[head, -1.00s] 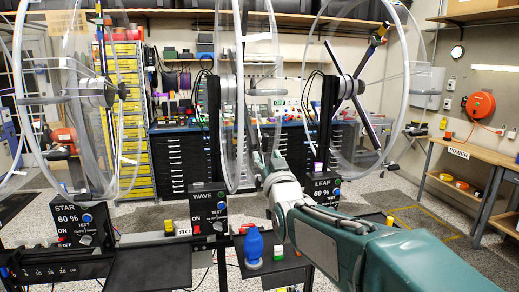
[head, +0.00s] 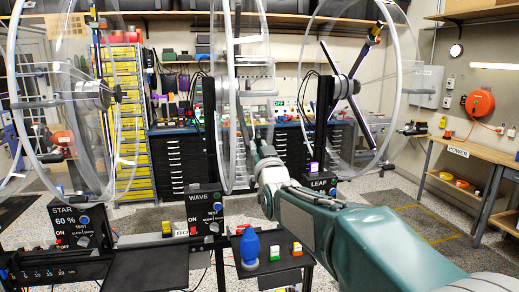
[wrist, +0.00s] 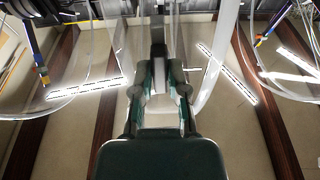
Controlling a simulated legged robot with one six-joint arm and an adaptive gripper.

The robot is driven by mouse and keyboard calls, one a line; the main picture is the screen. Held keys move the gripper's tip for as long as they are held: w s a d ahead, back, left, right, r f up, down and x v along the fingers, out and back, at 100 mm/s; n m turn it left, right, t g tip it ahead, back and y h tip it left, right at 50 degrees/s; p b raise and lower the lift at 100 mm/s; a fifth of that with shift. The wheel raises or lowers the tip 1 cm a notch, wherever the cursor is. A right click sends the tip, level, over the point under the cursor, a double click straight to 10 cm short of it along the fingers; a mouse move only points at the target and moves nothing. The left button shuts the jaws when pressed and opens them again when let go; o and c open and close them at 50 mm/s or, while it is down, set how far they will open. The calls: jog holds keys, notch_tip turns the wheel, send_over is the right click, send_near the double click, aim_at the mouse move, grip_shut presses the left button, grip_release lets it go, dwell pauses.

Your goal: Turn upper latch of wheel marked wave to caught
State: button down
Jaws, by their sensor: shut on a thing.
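The wheel marked wave (head: 230,150) is a clear acrylic wheel seen nearly edge-on in the middle of the head view, above its black WAVE box (head: 206,212). My gripper (head: 245,112) reaches up inside or against this wheel, its tips small and partly lost against the clear rims. In the wrist view my gripper (wrist: 160,82) has its fingers closed around a narrow pale and dark piece (wrist: 158,52), apparently the upper latch. The fingers hide much of it, so its turned position cannot be told. The wheel's pale rim (wrist: 225,55) passes right of the fingers.
The star wheel (head: 118,150) stands left and the leaf wheel (head: 397,130) right, both close to my arm's space. A small black table (head: 270,262) holds a blue bottle (head: 250,247) and small blocks. A workbench (head: 455,160) stands at right.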

jog(key=shift+a, duration=0.1)
jog(key=shift+m, duration=0.3)
jog(key=m, duration=0.3)
jog(key=shift+m, duration=0.5)
